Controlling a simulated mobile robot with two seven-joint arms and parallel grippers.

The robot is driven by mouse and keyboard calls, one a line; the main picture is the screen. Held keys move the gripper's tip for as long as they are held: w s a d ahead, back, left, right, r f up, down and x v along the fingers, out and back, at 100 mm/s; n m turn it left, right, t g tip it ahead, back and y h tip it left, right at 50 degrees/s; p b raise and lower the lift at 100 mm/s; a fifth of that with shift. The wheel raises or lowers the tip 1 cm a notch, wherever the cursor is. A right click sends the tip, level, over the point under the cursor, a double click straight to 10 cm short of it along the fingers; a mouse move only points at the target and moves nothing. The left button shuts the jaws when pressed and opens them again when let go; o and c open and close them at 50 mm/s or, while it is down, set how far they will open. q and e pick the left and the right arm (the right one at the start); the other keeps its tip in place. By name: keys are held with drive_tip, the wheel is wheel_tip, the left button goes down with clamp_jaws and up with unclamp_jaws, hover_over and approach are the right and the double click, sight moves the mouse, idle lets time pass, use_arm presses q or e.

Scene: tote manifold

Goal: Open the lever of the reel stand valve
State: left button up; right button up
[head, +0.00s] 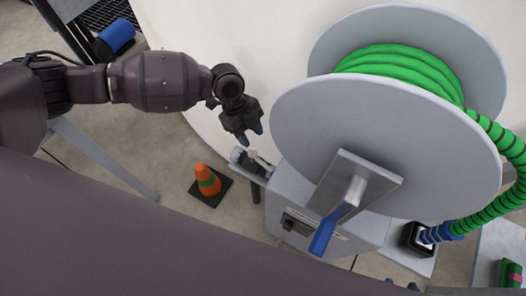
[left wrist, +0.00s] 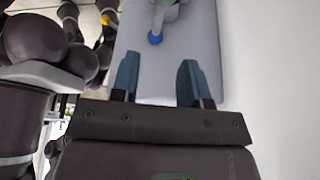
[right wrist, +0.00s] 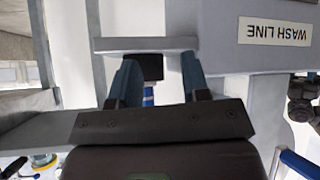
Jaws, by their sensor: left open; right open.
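The reel stand (head: 290,196) carries a large grey reel of green hose (head: 400,68). A small grey valve-like fitting with a dark lever (head: 256,160) sits at the stand's left end. My left gripper (head: 247,137) is open just above that fitting, apart from it. In the left wrist view, the open fingers (left wrist: 158,82) point at a grey panel (left wrist: 205,40) bearing a grey-green fitting with a round blue end (left wrist: 155,38). Whether this is the same fitting is unclear. My right gripper (right wrist: 155,82) is open, facing a grey ledge (right wrist: 120,45) with a black block (right wrist: 150,68).
The hose ends at a blue collar (head: 440,233) in a black holder. An orange cone (head: 207,180) stands on the floor at left. A WASH LINE label (right wrist: 275,31) is on the stand.

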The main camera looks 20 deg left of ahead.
sight(262, 162)
use_arm(q)
drive_tip(key=shift+s+d+f, duration=0.1)
drive_tip(key=shift+s+f, duration=0.05)
drive_tip(key=shift+f, duration=0.35)
drive_tip(key=b+x, duration=0.2)
drive_tip(key=x, duration=0.6)
drive_tip(key=shift+s+d+f, duration=0.15)
drive_tip(key=shift+d+f, duration=0.05)
drive_tip(key=shift+f, duration=0.15)
drive_tip(key=shift+d+f, duration=0.15)
drive_tip(key=shift+f, duration=0.2)
use_arm(e)
drive_tip(key=shift+w+a+n, duration=0.3)
drive_tip(key=shift+w, duration=0.1)
use_arm(q)
drive_tip(key=c, duration=0.7)
clamp_jaws()
use_arm(e)
drive_tip(key=shift+s+f, duration=0.2)
drive_tip(key=shift+f, duration=0.05)
